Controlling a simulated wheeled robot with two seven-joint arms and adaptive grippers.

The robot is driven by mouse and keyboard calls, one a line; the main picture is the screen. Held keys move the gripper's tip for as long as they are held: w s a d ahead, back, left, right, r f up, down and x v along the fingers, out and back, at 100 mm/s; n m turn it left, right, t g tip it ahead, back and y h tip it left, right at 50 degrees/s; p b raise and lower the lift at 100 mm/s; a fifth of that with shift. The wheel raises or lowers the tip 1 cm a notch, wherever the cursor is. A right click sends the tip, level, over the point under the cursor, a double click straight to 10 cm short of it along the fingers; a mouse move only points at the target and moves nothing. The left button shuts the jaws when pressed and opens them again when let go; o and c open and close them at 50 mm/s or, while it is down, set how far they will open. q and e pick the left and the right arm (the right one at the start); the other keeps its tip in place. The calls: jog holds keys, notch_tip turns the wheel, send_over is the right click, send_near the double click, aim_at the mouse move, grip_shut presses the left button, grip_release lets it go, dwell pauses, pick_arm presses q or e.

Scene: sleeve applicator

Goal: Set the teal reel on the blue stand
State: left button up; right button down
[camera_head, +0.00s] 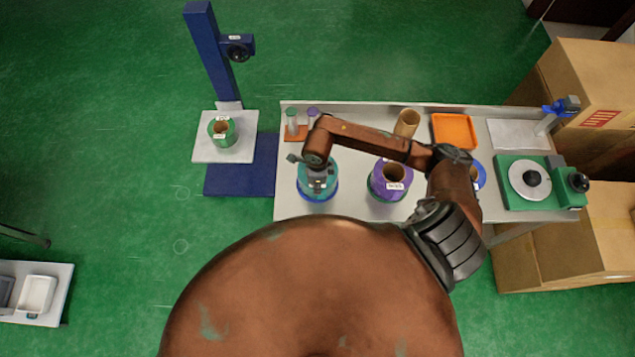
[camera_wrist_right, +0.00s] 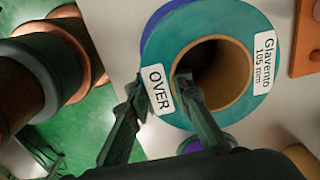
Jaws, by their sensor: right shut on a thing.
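The teal reel (camera_head: 331,182) is at the left end of the grey table, with a blue rim around its lower edge. In the right wrist view the reel (camera_wrist_right: 212,28) has a brown core and labels reading OVER and Glavento 105 mm. My right gripper (camera_head: 318,184) is shut on the reel's wall; in the wrist view the gripper (camera_wrist_right: 160,90) has one finger in the core and one outside. I cannot tell whether the reel is lifted. The blue stand (camera_head: 212,55), with a tall post and blue base, is to the left; its white plate holds a green reel (camera_head: 215,131). My left gripper is not in view.
A purple reel (camera_head: 377,187) is right of the teal one. A brown tube (camera_head: 406,123), orange tray (camera_head: 453,130) and green turntable device (camera_head: 517,200) are on the table (camera_head: 368,111). Another blue-rimmed thing (camera_head: 480,175) is partly hidden by my arm. Cardboard boxes (camera_head: 590,85) stand at right.

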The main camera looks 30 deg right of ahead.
jog(key=shift+w, duration=0.15)
jog(key=c, duration=2.2)
grip_release()
jog(key=shift+f, duration=0.15)
jog(key=o, duration=0.5)
jog(key=shift+c, duration=0.2)
jog(key=shift+r, duration=0.25)
notch_tip(320, 180, up, 12)
jog(key=b, duration=0.1)
jog(key=shift+s+b, duration=0.25)
jog(key=shift+b, duration=0.05)
jog(key=shift+f, duration=0.1)
